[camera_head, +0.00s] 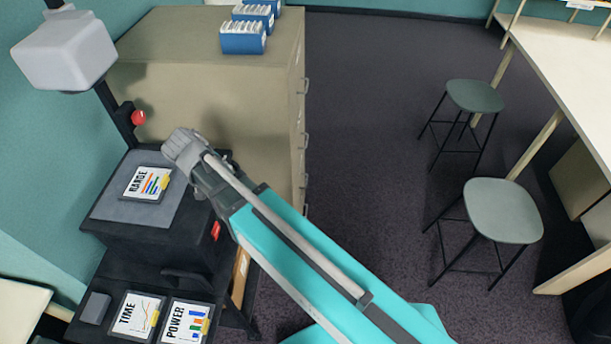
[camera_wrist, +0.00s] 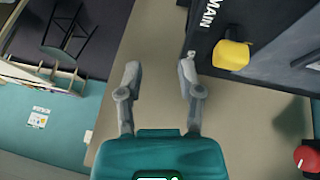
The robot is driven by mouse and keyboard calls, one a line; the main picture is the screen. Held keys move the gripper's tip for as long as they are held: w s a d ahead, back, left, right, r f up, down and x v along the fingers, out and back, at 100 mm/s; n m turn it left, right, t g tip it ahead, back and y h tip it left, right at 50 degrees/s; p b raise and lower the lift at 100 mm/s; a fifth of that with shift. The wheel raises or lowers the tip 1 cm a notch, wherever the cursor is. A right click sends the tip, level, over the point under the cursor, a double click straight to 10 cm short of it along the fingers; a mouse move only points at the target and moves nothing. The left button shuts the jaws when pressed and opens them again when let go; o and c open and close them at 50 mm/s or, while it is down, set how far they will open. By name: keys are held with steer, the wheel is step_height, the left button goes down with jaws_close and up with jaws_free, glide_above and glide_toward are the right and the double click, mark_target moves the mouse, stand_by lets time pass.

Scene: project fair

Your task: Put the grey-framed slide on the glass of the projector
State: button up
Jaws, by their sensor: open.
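The projector is a black box with a grey glass (camera_head: 110,207) on top, at the left in the head view. A slide marked RANGE (camera_head: 147,184) with a dark grey frame lies on the glass. Slides marked TIME (camera_head: 137,316) and POWER (camera_head: 187,322) lie on the lower shelf in front; their frames look dark, and I cannot surely tell which is grey. My gripper (camera_head: 182,148) is by the projector's back right corner, right of the RANGE slide. In the wrist view my gripper (camera_wrist: 160,74) is open and empty, with no slide between its fingers.
The projector's pale head (camera_head: 65,50) overhangs the glass on a post with a red knob (camera_head: 138,117). A beige cabinet (camera_head: 205,95) stands behind, bearing blue boxes (camera_head: 243,38). A yellow switch (camera_wrist: 231,55) shows beside the word MAIN. Stools (camera_head: 502,211) stand right; the floor between is clear.

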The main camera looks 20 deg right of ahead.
steer(key=s+d+f+n+g+y, duration=0.1)
steer(key=s+d, duration=0.3)
steer(key=d, duration=0.7)
steer(key=s+d+f+n+g+y, duration=0.1)
steer(key=s+d+n+g+y, duration=0.1)
steer(key=d, duration=1)
steer(key=shift+s+g+y, duration=0.3)
steer(key=shift+s+g, duration=0.2)
steer(key=shift+s, duration=0.5)
